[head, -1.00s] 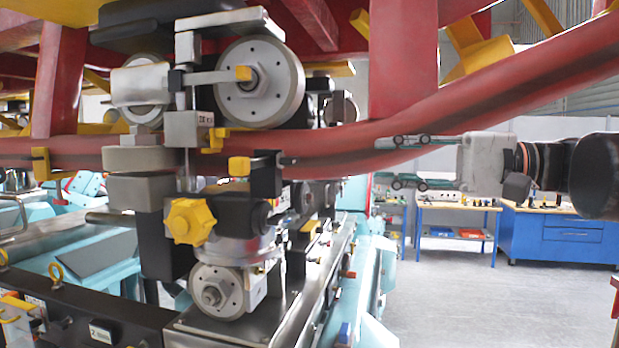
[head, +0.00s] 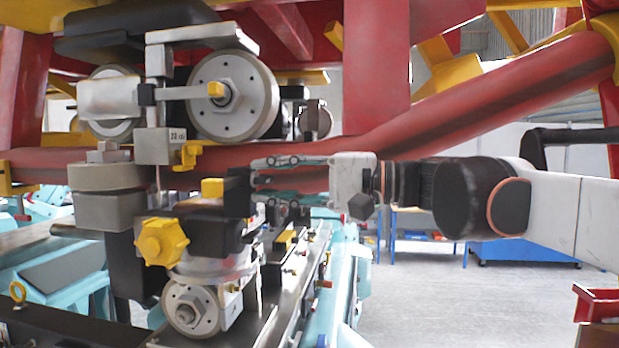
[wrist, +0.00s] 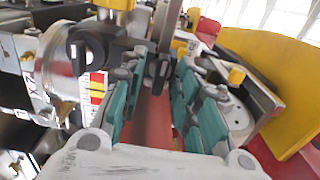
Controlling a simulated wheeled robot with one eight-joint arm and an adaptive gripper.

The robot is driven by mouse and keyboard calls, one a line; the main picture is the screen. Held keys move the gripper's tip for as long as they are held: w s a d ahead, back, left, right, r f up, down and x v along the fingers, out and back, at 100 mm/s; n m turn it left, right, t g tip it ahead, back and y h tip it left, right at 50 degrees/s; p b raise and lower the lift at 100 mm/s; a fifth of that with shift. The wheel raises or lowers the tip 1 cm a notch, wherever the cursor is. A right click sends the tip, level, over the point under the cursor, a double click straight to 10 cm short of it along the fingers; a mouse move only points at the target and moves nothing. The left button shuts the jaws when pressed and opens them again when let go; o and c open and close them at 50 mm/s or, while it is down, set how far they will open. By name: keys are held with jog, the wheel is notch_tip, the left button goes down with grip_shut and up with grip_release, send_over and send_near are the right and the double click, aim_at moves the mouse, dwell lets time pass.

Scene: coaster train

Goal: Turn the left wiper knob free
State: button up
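A small black knob-like part (wrist: 158,68) shows between the fingertips of my gripper (wrist: 160,62) in the wrist view. A gap shows beside the fingers. In the head view my gripper (head: 256,178) points left from the right side, its two fingers apart, one above the other. Its tips are at a black block (head: 238,192) on the wheel carriage; the part between them is hidden there. A yellow star-shaped knob (head: 161,242) sits lower left on the carriage, apart from my gripper. I cannot tell which part is the left wiper knob.
The red track tube (head: 470,110) runs behind and above my gripper. A large grey wheel (head: 247,100) and a lower wheel (head: 190,311) sit close by. Open floor lies at lower right.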

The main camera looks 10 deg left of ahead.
grip_shut()
